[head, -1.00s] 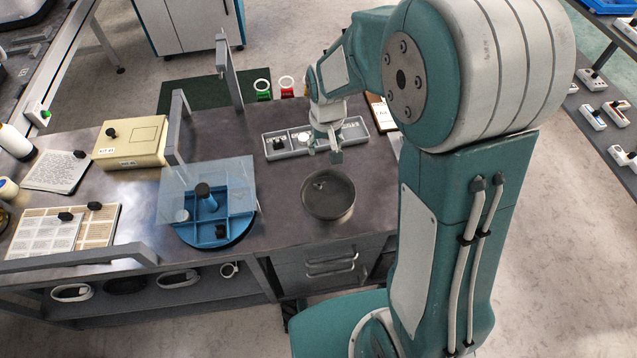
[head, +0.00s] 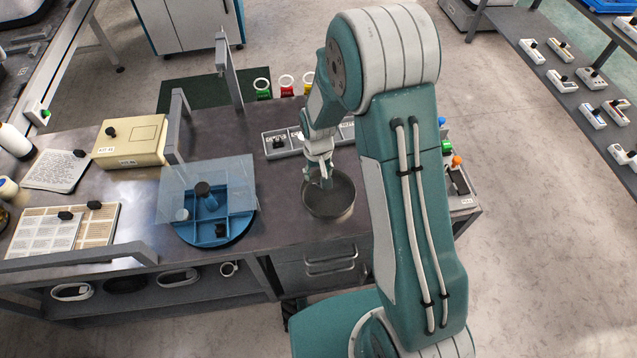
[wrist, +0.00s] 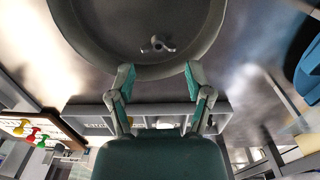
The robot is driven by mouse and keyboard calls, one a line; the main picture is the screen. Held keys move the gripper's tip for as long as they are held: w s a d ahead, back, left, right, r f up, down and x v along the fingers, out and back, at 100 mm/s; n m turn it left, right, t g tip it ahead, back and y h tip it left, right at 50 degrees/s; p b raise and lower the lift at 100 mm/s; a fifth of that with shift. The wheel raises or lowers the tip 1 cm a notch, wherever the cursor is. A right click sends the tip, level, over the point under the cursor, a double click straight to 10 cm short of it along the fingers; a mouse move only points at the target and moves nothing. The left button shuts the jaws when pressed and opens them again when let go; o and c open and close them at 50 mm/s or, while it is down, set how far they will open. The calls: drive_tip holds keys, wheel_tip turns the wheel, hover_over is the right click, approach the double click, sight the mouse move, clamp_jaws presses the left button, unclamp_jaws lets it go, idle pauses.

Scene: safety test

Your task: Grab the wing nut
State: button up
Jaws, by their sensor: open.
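The wing nut (wrist: 157,45) lies in the round dark bowl (wrist: 205,50), near the rim closest to my gripper in the wrist view. It is small and grey with two wings. In the head view the bowl (head: 338,206) stands on the bench, and my gripper hides the wing nut. My gripper (wrist: 160,72) is open and empty in the wrist view, its fingertips apart on either side of the wing nut's line and just short of it. In the head view my gripper (head: 318,184) hangs over the left back part of the bowl.
A blue round divided tray (head: 220,233) under a clear panel stands left of the bowl. A grey compartment tray (head: 276,152) lies behind it. A beige box (head: 130,142) and papers (head: 58,170) are farther left. Small coloured-knob items (head: 457,175) sit at the right edge.

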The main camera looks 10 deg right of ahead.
sight(318, 182)
wheel_tip(318, 182, down, 4)
drive_tip(key=shift+f, duration=0.1)
drive_tip(key=c, duration=0.6)
drive_tip(key=shift+o, duration=0.2)
